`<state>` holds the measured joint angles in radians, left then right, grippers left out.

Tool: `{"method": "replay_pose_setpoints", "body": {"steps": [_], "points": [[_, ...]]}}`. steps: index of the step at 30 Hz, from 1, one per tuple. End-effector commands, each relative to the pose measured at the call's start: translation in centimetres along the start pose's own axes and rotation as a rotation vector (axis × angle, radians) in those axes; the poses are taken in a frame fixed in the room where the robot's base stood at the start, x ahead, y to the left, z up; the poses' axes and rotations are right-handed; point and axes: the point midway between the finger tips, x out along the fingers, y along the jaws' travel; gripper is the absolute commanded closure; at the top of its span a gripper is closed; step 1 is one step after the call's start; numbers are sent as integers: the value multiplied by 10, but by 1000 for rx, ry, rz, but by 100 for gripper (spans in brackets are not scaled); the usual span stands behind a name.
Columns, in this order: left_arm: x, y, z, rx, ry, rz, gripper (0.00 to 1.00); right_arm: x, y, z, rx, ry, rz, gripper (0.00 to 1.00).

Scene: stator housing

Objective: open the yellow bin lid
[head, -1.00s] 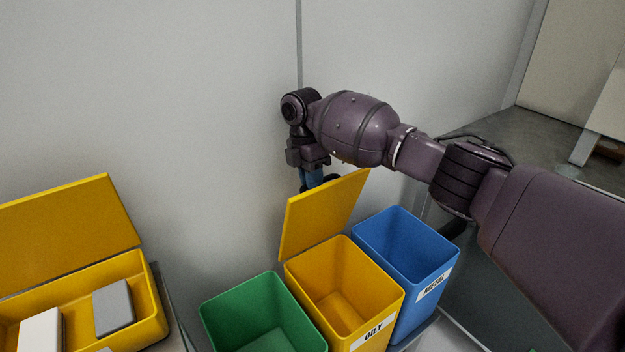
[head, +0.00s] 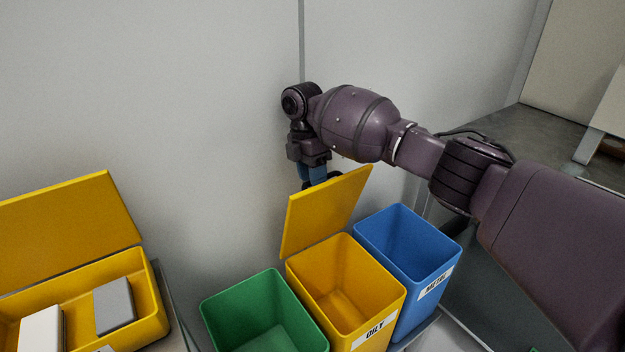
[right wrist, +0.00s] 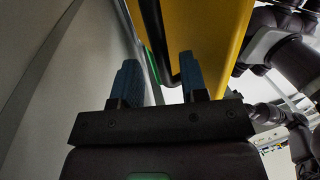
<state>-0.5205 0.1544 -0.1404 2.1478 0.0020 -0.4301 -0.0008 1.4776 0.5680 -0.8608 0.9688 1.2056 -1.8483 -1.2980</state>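The yellow bin (head: 383,307), labelled OILY, stands between a green and a blue bin, its top open and its inside in view. Its yellow lid (head: 322,215) is raised and leans back above the bin's rear edge. My right gripper (head: 314,176) points down behind the lid, its fingertips partly hidden by it. In the right wrist view, the two blue fingers of the right gripper (right wrist: 161,78) are apart. The yellow panel (right wrist: 205,40) lies just beyond them, with a dark curved bar near the gap. I cannot tell whether they touch. My left gripper is out of view.
The green bin (head: 215,312) and the blue bin (head: 437,252) stand open on either side. A yellow box (head: 95,280) with a raised lid holds grey and white blocks at left. A grey wall (head: 180,120) stands close behind the gripper.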

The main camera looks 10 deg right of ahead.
Motion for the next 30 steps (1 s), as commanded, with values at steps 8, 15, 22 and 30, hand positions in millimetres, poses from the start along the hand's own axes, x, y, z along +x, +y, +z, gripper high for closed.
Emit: {"method": "replay_pose_setpoints", "body": {"steps": [8,15,22,30], "points": [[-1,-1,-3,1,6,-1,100,-54,0,-2,-1,0,4,60],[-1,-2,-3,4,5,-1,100,-85,0,-2,-1,0,0,60],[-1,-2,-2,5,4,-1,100,-93,0,-2,-2,1,-1,60],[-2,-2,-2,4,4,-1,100,-93,0,-2,-2,0,-1,60]]}}
